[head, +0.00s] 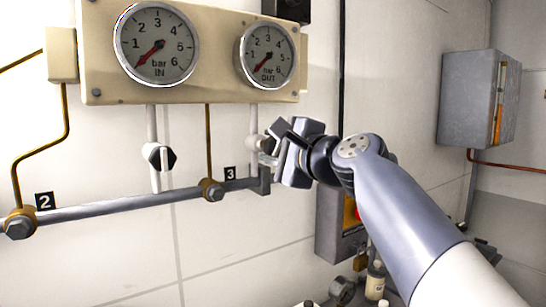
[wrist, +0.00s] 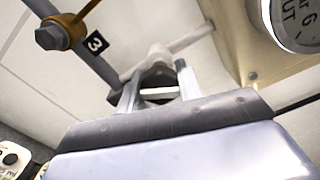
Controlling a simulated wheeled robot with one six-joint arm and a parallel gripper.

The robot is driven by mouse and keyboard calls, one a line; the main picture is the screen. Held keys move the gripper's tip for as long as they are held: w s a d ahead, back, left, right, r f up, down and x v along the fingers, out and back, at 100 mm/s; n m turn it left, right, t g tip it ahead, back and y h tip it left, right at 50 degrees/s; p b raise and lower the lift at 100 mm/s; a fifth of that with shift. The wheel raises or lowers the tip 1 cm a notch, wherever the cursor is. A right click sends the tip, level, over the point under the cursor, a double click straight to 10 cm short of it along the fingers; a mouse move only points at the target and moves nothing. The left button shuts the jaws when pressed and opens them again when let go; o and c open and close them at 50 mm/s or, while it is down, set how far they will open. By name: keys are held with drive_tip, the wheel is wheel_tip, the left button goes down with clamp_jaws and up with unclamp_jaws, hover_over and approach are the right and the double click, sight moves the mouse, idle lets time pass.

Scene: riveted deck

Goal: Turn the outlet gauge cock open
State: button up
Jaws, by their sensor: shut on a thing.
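The outlet gauge cock (head: 253,142) sits on the white pipe below the gauge marked OUT (head: 267,54), mostly covered by my gripper in the head view. My gripper (head: 268,148) reaches it from the right. In the wrist view the cock's pale body (wrist: 160,54) shows just beyond the fingertips. My gripper (wrist: 158,88) is shut on its dark handle (wrist: 157,74), one finger on each side. The handle's exact angle is hard to tell. The OUT gauge's red needle points to the lower left, at the low end.
The IN gauge (head: 156,44) has its own cock (head: 158,157) with a dark handle on the left. A grey pipe (head: 120,203) with brass fittings runs below. A grey box (head: 478,97) hangs at right. Bottles and a box stand below my arm.

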drive_tip(key=n+b, duration=0.2)
drive_tip(key=n, duration=0.3)
drive_tip(key=shift+f+b, duration=0.1)
drive_tip(key=shift+b, duration=0.25)
drive_tip(key=shift+n, duration=0.3)
drive_tip(key=o, duration=1)
drive_tip(key=b+v, duration=0.2)
drive_tip(key=v, duration=0.8)
drive_tip(key=shift+s+d, duration=0.25)
drive_tip(key=shift+s, duration=0.1)
